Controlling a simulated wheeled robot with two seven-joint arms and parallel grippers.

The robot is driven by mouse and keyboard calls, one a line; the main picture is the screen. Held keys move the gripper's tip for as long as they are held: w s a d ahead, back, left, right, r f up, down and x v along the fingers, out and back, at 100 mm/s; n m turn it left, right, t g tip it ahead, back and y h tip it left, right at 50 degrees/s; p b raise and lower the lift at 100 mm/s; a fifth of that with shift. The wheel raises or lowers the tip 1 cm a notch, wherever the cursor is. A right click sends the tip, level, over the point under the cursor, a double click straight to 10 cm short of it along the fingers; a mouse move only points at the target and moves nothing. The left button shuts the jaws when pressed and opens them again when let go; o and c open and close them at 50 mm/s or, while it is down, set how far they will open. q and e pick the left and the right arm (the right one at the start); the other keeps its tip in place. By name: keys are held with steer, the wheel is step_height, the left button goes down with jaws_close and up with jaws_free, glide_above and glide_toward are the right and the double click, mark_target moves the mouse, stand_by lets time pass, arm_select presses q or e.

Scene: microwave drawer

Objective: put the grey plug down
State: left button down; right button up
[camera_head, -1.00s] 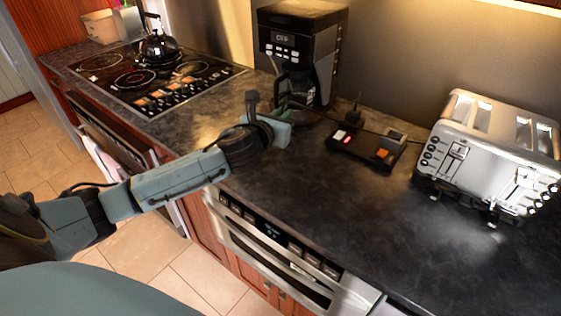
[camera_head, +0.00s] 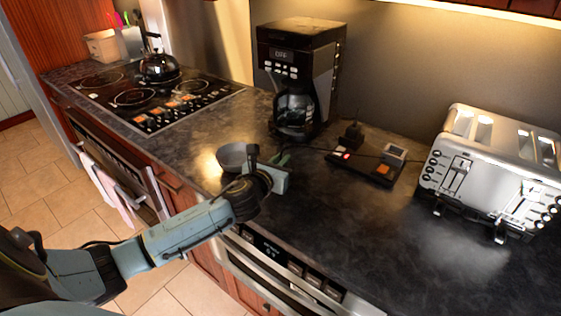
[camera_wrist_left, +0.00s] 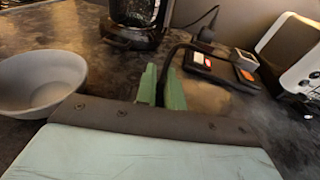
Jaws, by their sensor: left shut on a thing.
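My left gripper (camera_head: 281,163) is low over the counter, in front of the coffee maker and left of the power strip. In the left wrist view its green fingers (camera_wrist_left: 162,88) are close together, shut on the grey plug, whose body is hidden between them. A dark cord (camera_wrist_left: 186,46) rises beside the fingers and runs off to the right. I cannot tell whether the plug touches the counter. My right gripper is not in view.
The power strip (camera_head: 352,163) holds a black plug (camera_head: 352,134) and a pale grey block (camera_head: 395,152). A grey bowl (camera_head: 232,157) stands close left of the gripper. The coffee maker (camera_head: 300,75) is behind; the toaster (camera_head: 480,175) is right. The front counter is clear.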

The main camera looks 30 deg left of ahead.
arm_select(q)
steer(key=c, duration=1.5)
jaws_free()
steer(key=shift+r, duration=0.1)
steer(key=v, duration=1.2)
steer(key=shift+p, duration=0.35)
